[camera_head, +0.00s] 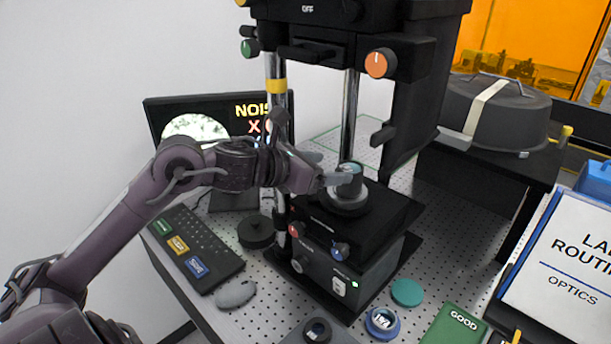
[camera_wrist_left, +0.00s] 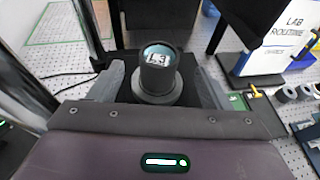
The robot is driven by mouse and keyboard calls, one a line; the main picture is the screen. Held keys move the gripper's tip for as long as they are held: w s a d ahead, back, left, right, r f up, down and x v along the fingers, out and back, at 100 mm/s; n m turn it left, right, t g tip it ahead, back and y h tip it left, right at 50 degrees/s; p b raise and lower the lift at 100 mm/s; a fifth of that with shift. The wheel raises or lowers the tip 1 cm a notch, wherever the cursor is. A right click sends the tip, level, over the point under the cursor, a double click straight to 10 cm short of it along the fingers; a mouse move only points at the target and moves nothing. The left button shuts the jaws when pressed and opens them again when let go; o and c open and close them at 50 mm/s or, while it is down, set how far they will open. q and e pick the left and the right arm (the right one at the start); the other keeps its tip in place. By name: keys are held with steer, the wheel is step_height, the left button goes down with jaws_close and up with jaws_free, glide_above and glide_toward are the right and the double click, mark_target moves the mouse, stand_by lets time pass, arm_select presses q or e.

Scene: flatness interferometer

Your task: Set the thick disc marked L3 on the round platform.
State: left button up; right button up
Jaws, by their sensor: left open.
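The thick disc marked L3 (camera_wrist_left: 160,68) stands upright with its label facing up, a dark cylinder with a bluish top. It sits on the grey round platform (camera_wrist_left: 157,97) of the interferometer and appears centred on it. In the head view the disc (camera_head: 350,171) and the platform (camera_head: 347,205) are partly covered by a finger. My left gripper (camera_head: 342,179) is at the platform, with its fingers on either side of the disc. In the left wrist view the open gripper (camera_wrist_left: 157,77) shows gaps between disc and fingers. My right gripper is not in view.
The chrome posts (camera_head: 351,112) and black head (camera_head: 408,60) of the instrument rise close around the platform. A blue-rimmed disc (camera_head: 382,322), a teal disc (camera_head: 407,292) and a green GOOD pad (camera_head: 455,325) lie in front. A keyboard (camera_head: 195,247) and mouse (camera_head: 236,293) are at left.

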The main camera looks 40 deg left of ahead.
arm_select(q)
steer(key=b+v, duration=0.1)
steer(key=v, duration=0.4)
steer(key=shift+b, duration=0.35)
stand_by(0.3)
